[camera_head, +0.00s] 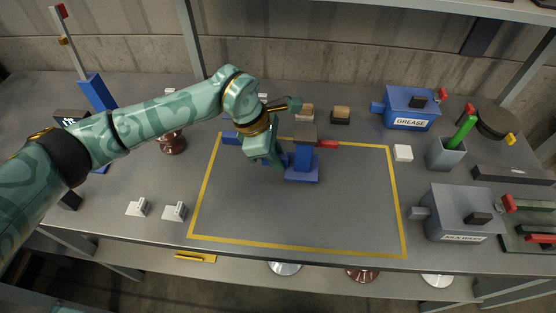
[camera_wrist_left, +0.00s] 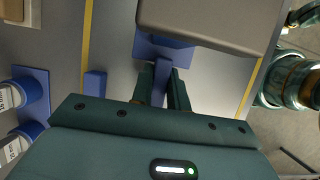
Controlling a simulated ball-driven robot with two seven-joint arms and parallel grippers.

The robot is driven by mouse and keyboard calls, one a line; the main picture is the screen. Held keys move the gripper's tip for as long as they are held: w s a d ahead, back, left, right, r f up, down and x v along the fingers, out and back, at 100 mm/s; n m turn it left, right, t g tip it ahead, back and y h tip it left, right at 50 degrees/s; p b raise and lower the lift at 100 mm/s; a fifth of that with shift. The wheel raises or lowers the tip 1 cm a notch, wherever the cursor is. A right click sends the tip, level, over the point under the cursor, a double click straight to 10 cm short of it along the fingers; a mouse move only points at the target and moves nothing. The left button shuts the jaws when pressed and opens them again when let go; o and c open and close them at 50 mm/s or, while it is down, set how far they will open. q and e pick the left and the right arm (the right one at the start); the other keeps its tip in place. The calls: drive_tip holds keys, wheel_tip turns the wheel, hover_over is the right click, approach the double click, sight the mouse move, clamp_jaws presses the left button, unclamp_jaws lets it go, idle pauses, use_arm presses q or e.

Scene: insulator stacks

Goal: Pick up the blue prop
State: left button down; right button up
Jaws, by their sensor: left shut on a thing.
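The blue prop (camera_head: 303,165) is an upright blue post on a flat blue base, with a dark grey-brown block on top and a red handle at its right side. It stands inside the yellow outline, near the back edge. Its blue part also shows in the left wrist view (camera_wrist_left: 162,50), partly hidden under the block. My left gripper (camera_head: 274,160) is at the prop's left side, low down. In the left wrist view its two fingers (camera_wrist_left: 164,88) are shut on a blue part of the prop. Whether the base touches the table cannot be told. My right gripper is not in view.
A blue grease box (camera_head: 408,108), a grey box (camera_head: 462,212) and a grey cup with a green stick (camera_head: 445,154) stand at the right. A small blue block (camera_head: 231,138) lies near the outline's back left corner. The outline's front area is clear. A shelf spans the top.

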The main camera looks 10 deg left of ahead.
use_arm(q)
drive_tip(key=s+d+r+p, duration=0.1)
drive_tip(key=s+r+p, duration=0.3)
drive_tip(key=s+r, duration=0.6)
drive_tip(key=s, duration=0.4)
drive_tip(key=shift+d, duration=0.2)
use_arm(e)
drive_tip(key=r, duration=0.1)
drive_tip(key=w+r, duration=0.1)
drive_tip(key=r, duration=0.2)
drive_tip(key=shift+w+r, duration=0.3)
use_arm(q)
drive_tip(key=shift+w+a+f+b, duration=0.25)
drive_tip(key=shift+w+f+b, duration=1.8)
drive_tip(key=shift+w, duration=0.3)
drive_tip(key=shift+w+a+f+b, duration=0.2)
drive_tip(key=shift+w+f+b, duration=1.6)
drive_tip(key=shift+w+f, duration=0.45)
drive_tip(key=shift+w+a+f+b, duration=0.25)
drive_tip(key=shift+w+f+b, duration=1.75)
drive_tip(key=shift+w, duration=0.4)
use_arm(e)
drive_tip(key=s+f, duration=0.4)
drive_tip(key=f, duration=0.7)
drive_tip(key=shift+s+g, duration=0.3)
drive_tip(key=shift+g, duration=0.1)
use_arm(q)
drive_tip(key=shift+f, duration=0.2)
